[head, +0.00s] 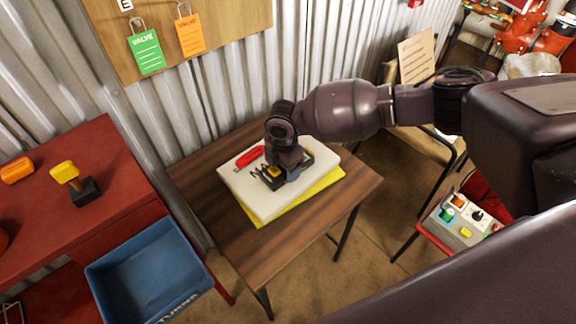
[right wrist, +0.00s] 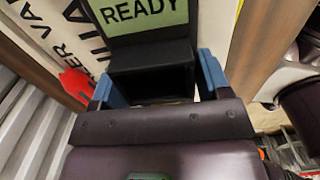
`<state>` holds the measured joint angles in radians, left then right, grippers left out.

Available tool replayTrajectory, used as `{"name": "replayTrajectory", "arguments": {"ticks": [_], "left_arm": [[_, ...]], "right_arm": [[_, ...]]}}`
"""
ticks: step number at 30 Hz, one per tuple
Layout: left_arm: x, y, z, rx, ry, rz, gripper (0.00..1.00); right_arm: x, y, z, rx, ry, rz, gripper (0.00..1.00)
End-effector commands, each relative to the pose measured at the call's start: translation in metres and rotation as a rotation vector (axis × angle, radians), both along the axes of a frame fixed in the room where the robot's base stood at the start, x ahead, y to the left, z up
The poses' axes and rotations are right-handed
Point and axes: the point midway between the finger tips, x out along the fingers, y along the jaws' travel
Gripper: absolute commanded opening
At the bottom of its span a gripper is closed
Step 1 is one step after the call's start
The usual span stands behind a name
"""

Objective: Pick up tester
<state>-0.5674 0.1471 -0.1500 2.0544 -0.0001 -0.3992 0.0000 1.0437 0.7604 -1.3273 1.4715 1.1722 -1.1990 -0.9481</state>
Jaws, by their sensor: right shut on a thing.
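The tester is a dark box with a green screen reading "READY" (right wrist: 146,14); in the head view its black body (head: 270,183) lies on a white manual (head: 252,196), partly hidden under my right gripper. My right gripper (head: 287,170) points down over it. In the right wrist view the blue fingertips (right wrist: 154,84) stand on both sides of the tester's dark body, shut on it. From the head view I cannot tell whether the tester touches the manual. My left gripper is not in view.
The white manual lies on a yellow one (head: 318,188) on a small wooden table (head: 236,250). A blue bin (head: 150,270) and red bench (head: 85,150) stand left, a control box (head: 462,222) right. Corrugated wall stands behind.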

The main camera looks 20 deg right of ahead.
Motion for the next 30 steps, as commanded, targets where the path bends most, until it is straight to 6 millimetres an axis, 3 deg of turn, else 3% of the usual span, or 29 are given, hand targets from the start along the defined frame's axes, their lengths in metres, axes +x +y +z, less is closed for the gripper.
{"name": "replayTrajectory", "arguments": {"ticks": [1, 3, 13, 24, 30], "left_arm": [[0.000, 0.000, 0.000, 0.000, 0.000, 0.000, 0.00], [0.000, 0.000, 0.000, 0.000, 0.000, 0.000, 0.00], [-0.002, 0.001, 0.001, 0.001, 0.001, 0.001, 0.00], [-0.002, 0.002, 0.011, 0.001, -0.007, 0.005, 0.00], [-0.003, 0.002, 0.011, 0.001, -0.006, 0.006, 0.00]], "right_arm": [[0.000, 0.000, 0.000, 0.000, 0.000, 0.000, 0.48], [0.000, 0.000, 0.000, 0.000, 0.000, 0.000, 0.38], [0.001, 0.000, 0.009, 0.001, -0.003, -0.001, 0.38], [0.001, 0.000, 0.073, 0.002, -0.005, 0.000, 0.38], [0.001, 0.000, 0.096, 0.001, -0.003, 0.001, 0.38]]}}
